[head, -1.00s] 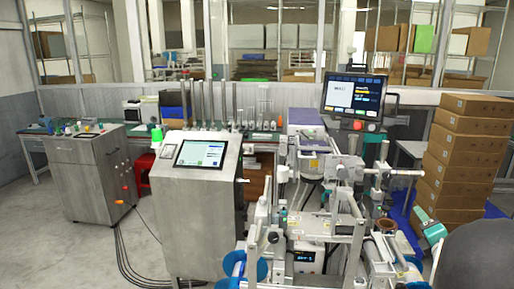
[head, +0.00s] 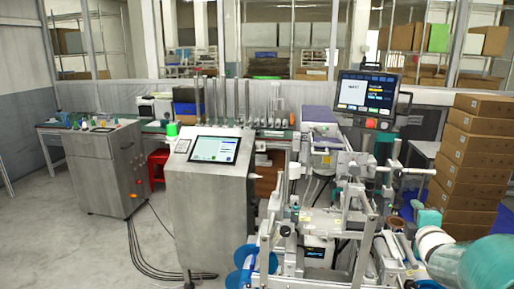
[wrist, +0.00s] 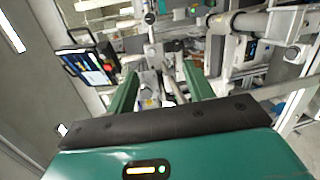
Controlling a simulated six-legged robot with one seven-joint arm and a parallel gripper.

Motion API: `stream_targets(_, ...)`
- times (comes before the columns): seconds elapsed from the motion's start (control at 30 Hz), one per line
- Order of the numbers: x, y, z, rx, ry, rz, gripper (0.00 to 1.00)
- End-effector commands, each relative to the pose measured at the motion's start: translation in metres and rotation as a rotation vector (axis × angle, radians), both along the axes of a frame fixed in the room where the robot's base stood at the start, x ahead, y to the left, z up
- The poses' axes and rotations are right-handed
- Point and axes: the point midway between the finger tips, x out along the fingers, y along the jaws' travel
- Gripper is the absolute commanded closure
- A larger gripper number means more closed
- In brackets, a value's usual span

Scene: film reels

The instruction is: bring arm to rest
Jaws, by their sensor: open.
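My gripper (wrist: 160,84) shows in the wrist view with its two green fingers well apart and nothing between them. A part of my arm (head: 478,262), teal and white, reaches in from the lower right of the head view, in front of the reel machine's right side. I cannot make out the fingers in the head view. In the wrist view the picture is tilted, and the machine's frame (wrist: 232,62) lies beyond the fingers. I see no contact between the fingers and the machine.
The reel machine (head: 330,218) with blue reels (head: 243,262) fills the centre right. A screen (head: 367,93) stands above it. A steel cabinet (head: 208,215) with a display is left of it. Stacked cartons (head: 470,160) stand at the right. The floor (head: 70,235) at the left is mostly open.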

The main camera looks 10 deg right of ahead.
Motion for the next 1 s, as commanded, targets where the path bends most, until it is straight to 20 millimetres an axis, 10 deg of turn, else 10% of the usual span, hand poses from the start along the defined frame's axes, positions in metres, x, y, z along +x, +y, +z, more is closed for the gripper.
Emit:
stream_targets(0.27, -0.032, 0.111, 0.007, 0.6, 0.026, -0.157, 0.48)
stream_targets(0.63, -0.157, 0.285, -0.023, 1.307, 0.267, -0.5, 0.48)
stream_targets(0.8, -0.205, 0.324, -0.034, 1.431, 0.362, -0.64, 0.48)
stream_targets(1.0, -0.216, 0.331, -0.038, 1.454, 0.383, -0.679, 0.48)
